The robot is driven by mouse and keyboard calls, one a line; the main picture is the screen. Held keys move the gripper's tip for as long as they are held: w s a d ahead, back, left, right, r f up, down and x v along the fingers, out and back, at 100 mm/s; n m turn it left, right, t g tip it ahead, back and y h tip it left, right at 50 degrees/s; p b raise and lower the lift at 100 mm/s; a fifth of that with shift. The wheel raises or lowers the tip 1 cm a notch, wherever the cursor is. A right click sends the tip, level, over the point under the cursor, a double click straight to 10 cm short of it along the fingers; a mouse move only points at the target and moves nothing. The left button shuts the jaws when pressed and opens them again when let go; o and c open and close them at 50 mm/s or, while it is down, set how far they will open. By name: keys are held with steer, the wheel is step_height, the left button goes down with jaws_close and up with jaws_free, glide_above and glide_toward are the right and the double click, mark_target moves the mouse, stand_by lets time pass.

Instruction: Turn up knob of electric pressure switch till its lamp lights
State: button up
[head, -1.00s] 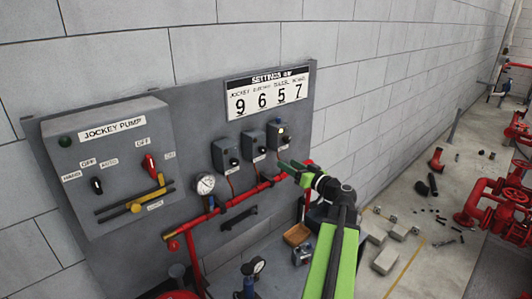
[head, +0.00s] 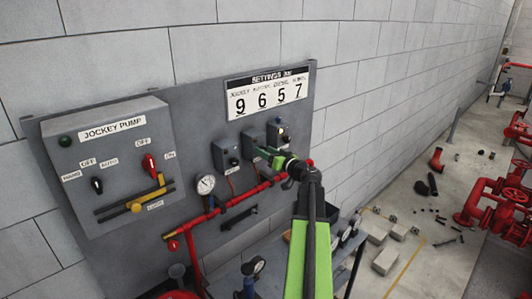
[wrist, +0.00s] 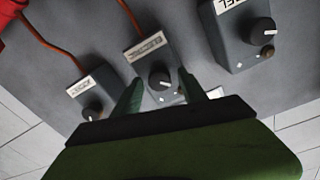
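Three small grey switch boxes sit in a row on the grey panel. The middle one, the electric pressure switch (head: 252,139), is partly covered by my gripper in the head view. In the wrist view its box (wrist: 146,50) carries a white label and a dark knob (wrist: 160,80) with a pale pointer mark. My gripper (wrist: 160,93) is open, its green fingers on either side of this knob; contact cannot be told. My gripper (head: 264,154) also shows at the middle box in the head view. The electric switch's lamp cannot be made out clearly.
The jockey switch (head: 226,152) is at left, the diesel switch (head: 277,132) at right with a pale lamp spot. A red pipe (head: 235,202) with a gauge (head: 206,184) runs below. The jockey pump box (head: 110,165) and settings board (head: 267,93) are nearby.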

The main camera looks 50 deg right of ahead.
jaws_close()
steer(key=shift+m, duration=0.5)
steer(key=shift+o, duration=0.6)
jaws_free()
steer(key=s+a, duration=0.1)
steer(key=s, duration=1.6)
steer(key=shift+s+a, duration=0.2)
steer(key=shift+a, duration=0.2)
